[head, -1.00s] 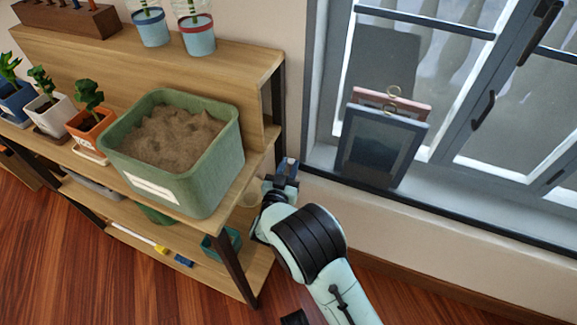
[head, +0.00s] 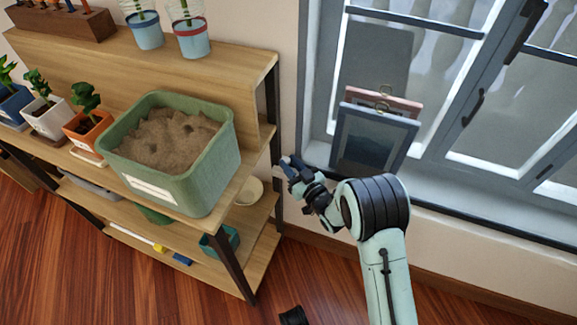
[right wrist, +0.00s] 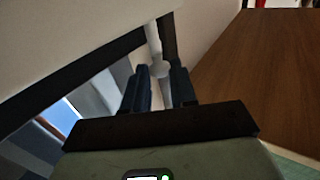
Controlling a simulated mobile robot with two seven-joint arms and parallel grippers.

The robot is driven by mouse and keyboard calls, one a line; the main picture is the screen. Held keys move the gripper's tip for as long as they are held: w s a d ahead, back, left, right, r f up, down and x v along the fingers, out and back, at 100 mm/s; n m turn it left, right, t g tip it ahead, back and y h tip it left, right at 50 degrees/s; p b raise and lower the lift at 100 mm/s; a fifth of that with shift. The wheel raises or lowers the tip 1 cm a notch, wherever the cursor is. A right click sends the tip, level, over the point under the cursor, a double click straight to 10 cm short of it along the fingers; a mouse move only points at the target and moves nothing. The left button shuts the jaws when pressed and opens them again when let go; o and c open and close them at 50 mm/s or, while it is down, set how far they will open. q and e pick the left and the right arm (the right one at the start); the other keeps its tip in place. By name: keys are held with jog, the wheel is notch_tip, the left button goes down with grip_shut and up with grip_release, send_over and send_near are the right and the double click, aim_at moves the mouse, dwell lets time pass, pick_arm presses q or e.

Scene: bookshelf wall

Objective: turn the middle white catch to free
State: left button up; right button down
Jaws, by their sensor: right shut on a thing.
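A small white catch (right wrist: 160,69), with a round end and a short stem, sits between the fingers of my right gripper (right wrist: 161,88) in the right wrist view. The fingers are closed on it, one on each side. In the head view my right gripper (head: 288,166) is at the wall strip between the wooden shelf and the window. The catch is too small and covered there to make out which way it points. I cannot see other white catches clearly.
The wooden shelf (head: 262,63) stands just left of the gripper, with a green sand tub (head: 205,178) near its edge. A bowl (head: 249,190) sits lower. Picture frames (head: 373,143) lean on the window sill to the right.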

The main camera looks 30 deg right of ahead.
pick_arm(q)
jog(key=shift+s+a+f+g+b, duration=0.2)
jog(key=shift+s+f+g+b, duration=0.35)
jog(key=shift+s+f, duration=0.6)
pick_arm(e)
jog(key=shift+d+f+n+g+y, duration=0.1)
jog(key=shift+d+n+g+y, duration=0.15)
jog(key=shift+n+y, duration=0.65)
jog(key=shift+d+n+g+y, duration=0.1)
jog(key=shift+n+g+y, duration=0.3)
jog(key=shift+y, duration=0.9)
pick_arm(q)
jog(key=shift+s+r, duration=0.15)
pick_arm(e)
jog(key=c, duration=0.9)
grip_release()
jog(key=shift+c, duration=0.2)
jog(key=shift+w, duration=0.1)
